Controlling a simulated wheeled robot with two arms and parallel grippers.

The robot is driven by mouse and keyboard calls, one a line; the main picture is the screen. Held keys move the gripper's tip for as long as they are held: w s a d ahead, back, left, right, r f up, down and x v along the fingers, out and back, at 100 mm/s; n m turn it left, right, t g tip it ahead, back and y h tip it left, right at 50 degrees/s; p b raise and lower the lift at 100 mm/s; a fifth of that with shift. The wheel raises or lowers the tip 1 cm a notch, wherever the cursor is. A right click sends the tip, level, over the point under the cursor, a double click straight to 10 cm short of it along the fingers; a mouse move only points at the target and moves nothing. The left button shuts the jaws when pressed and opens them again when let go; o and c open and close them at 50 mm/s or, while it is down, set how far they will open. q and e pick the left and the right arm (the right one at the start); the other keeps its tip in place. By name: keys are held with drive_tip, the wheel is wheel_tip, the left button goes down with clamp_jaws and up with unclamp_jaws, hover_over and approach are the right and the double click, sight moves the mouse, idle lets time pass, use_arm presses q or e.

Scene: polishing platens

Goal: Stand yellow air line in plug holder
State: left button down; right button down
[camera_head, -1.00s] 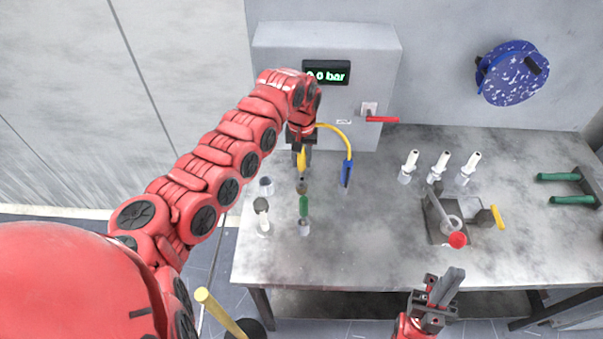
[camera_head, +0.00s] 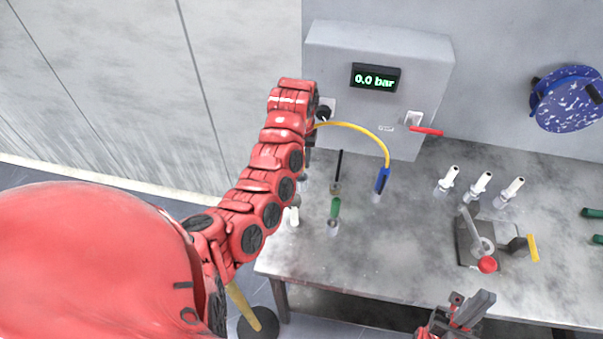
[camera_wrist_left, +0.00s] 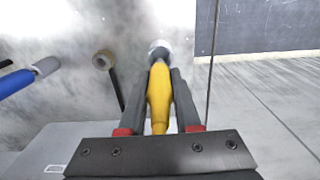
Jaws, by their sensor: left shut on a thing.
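The yellow air line's plug (camera_wrist_left: 159,95) has a pale metal tip and lies between the fingers of my left gripper (camera_wrist_left: 158,100), which is shut on it. A yellow hose (camera_head: 352,126) arcs from near that gripper to a blue plug (camera_head: 382,180) standing in a holder. A white holder (camera_head: 294,216) is partly hidden by my arm; I cannot tell whether it is empty. My right gripper (camera_head: 466,312) is open and empty at the table's front edge.
A black line (camera_head: 339,166) and a green plug (camera_head: 335,208) stand nearby in holders. Several white nozzles, including this one (camera_head: 449,180), stand to the right, behind a clamp fixture (camera_head: 482,240) with a red knob. A pressure box (camera_head: 335,50) reads 0.0 bar. The table's front middle is clear.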

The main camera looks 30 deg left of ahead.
use_arm(q)
drive_tip(key=shift+a+f, duration=0.1)
drive_tip(key=shift+f, duration=0.2)
wheel_tip(320, 180, down, 4)
drive_tip(key=shift+r+p, duration=0.2)
drive_tip(key=shift+p, duration=1)
drive_tip(key=shift+f, duration=0.45)
drive_tip(key=shift+f, duration=0.15)
drive_tip(key=c, duration=0.6)
unclamp_jaws()
